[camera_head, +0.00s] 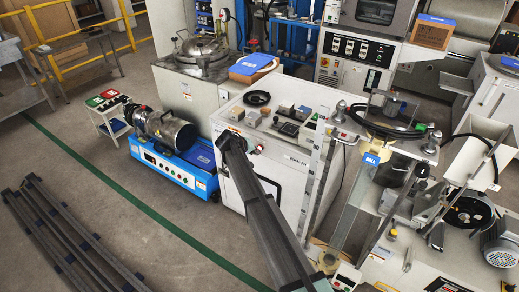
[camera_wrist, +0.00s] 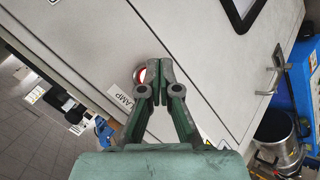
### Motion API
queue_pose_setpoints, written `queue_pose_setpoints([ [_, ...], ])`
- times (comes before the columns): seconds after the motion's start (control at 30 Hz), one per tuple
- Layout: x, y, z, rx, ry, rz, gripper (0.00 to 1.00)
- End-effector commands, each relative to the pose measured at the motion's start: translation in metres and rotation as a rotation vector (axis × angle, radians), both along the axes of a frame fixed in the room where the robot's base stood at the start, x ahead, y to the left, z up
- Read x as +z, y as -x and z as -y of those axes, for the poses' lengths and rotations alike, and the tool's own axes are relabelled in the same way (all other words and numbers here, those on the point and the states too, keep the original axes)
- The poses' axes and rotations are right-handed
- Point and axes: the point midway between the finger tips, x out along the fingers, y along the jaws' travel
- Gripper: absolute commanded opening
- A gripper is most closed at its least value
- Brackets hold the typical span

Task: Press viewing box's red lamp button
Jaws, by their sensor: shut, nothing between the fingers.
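The red lamp button (camera_wrist: 141,75) shows in the wrist view as a small round button with a red and white face and a pale ring. It sits on the light grey panel of the viewing box (camera_wrist: 205,60), beside a white label reading LAMP (camera_wrist: 120,97). My gripper (camera_wrist: 160,68) is shut and empty, its dark fingertips together just right of the button. The left finger overlaps the button's right edge in the picture. I cannot tell whether the tips touch the panel.
In the wrist view a dark-framed opening (camera_wrist: 243,10) is at the top right, and a metal pot (camera_wrist: 277,135) is at the lower right. In the head view a blue-based machine (camera_head: 170,165) stands left of a white cabinet (camera_head: 290,185).

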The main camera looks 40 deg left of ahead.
Motion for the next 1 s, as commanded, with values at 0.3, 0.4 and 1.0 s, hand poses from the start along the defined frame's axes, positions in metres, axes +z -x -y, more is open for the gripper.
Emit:
queue_pose_setpoints([
  [0.3, 0.0, 0.026, 0.003, 0.001, -0.001, 0.001, 0.0],
  [0.4, 0.0, 0.036, 0.004, 0.001, -0.001, 0.001, 0.0],
  [1.0, 0.0, 0.057, 0.005, 0.0, 0.0, 0.0, 0.0],
])
